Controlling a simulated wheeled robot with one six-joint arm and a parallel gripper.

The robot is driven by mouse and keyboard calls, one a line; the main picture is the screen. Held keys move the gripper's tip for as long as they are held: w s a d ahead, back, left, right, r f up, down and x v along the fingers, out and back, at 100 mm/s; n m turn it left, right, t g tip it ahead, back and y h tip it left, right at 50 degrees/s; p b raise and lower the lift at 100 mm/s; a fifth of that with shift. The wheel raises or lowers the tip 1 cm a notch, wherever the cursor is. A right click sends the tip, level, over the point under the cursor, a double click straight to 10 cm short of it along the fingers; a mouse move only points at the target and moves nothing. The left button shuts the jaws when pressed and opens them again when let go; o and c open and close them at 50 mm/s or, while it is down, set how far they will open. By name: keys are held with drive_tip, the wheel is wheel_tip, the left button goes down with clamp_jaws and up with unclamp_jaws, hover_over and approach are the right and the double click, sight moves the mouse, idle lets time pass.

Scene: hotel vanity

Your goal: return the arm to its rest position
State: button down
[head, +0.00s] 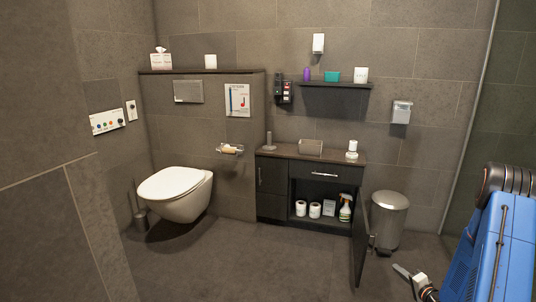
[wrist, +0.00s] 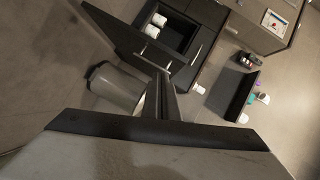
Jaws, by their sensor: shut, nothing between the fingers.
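My gripper (head: 402,271) shows low on the right in the head view, above the floor, to the right of the open cabinet door and in front of the metal bin. In the wrist view the fingers of my gripper (wrist: 162,88) are together, with nothing between them. The large gripper body fills the bottom of that view. My blue arm comes in from the right edge of the head view, and part of it is cut off.
The vanity cabinet (head: 272,189) has its door (head: 361,240) open, with rolls and a spray bottle (head: 345,208) inside. The metal bin (head: 389,220) stands beside it; it also shows in the wrist view (wrist: 115,88). A toilet (head: 178,191) is left. The middle floor (head: 240,270) is clear.

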drive_tip(key=s+a+r+n+g+h, duration=0.2)
drive_tip(key=a+r+n, duration=0.1)
drive_tip(key=r, duration=0.8)
drive_tip(key=s+a+r+n+g+h, duration=0.1)
drive_tip(key=a+r+n+g+h, duration=0.2)
drive_tip(key=r, duration=0.7)
drive_tip(key=s+a+r+n+g, duration=0.1)
drive_tip(key=s+a+r, duration=0.3)
drive_tip(key=s+r, duration=0.15)
drive_tip(key=s+a+r+g, duration=0.1)
drive_tip(key=s+a+r, duration=0.25)
drive_tip(key=s, duration=0.35)
drive_tip(key=s+a+r+n+g, duration=0.1)
drive_tip(key=s+a, duration=0.3)
drive_tip(key=s, duration=0.5)
drive_tip(key=s+a+r+n+g+y, duration=0.1)
drive_tip(key=s+a, duration=0.3)
drive_tip(key=s, duration=0.5)
drive_tip(key=s+a+r+n+g+y, duration=0.1)
drive_tip(key=s+a, duration=0.3)
drive_tip(key=s, duration=0.5)
drive_tip(key=shift+s+a+r+n+g, duration=0.15)
drive_tip(key=shift+a+r+n+g, duration=0.15)
drive_tip(key=shift+r+n, duration=0.5)
drive_tip(key=shift+f, duration=0.1)
